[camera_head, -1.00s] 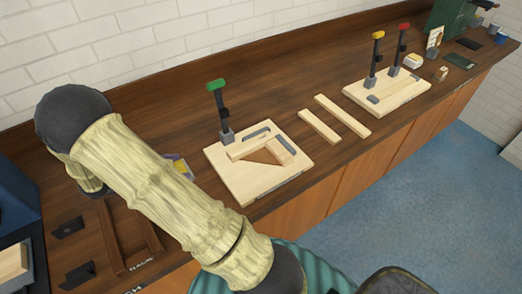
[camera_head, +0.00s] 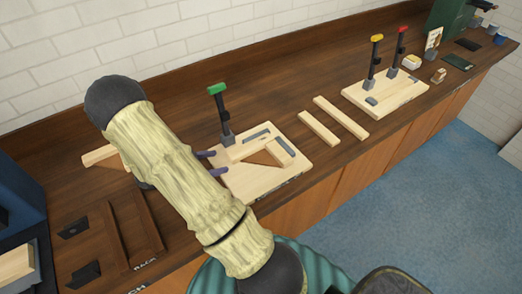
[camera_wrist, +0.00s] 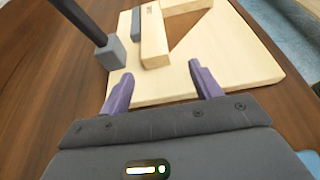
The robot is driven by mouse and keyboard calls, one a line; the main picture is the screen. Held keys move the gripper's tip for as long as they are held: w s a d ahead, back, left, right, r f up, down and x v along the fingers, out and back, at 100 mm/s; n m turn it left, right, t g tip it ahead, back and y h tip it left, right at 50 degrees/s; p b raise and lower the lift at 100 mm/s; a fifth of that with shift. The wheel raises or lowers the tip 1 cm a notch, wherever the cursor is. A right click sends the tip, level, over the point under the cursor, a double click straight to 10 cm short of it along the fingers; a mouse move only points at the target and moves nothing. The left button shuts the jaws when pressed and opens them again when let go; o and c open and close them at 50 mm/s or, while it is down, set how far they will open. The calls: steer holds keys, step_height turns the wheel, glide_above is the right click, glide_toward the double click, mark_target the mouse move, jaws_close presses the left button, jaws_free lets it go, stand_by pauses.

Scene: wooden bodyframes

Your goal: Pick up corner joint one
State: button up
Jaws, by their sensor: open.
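A corner joint of two pale wooden strips (camera_head: 248,148) with a brown triangular piece (camera_head: 262,158) lies on a pale board with a green-handled clamp (camera_head: 217,90). In the wrist view its strip (camera_wrist: 154,40) and triangle (camera_wrist: 188,28) lie ahead of my fingers. A second pale strip with a brown triangle (camera_head: 100,155) lies at the left, partly behind my arm. No label shows which is corner joint one. My gripper (camera_head: 212,163) is at the board's left edge. Its purple fingers also show in the wrist view (camera_wrist: 161,75), apart and empty, over the board's near side.
The clamp post (camera_wrist: 110,50) stands just left of my fingers in the wrist view. Two loose strips (camera_head: 330,120) lie right of the board. Another board (camera_head: 385,103) carries yellow and red clamps. A dark wooden frame (camera_head: 130,235) lies at lower left.

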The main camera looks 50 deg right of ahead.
mark_target(229, 157)
steer(key=x, duration=0.1)
steer(key=p+x, duration=0.1)
steer(key=x, duration=0.1)
steer(key=p+x, duration=0.1)
steer(key=shift+w+d, duration=0.25)
steer(key=shift+d, duration=0.2)
steer(key=shift+d+f, duration=0.2)
jaws_close()
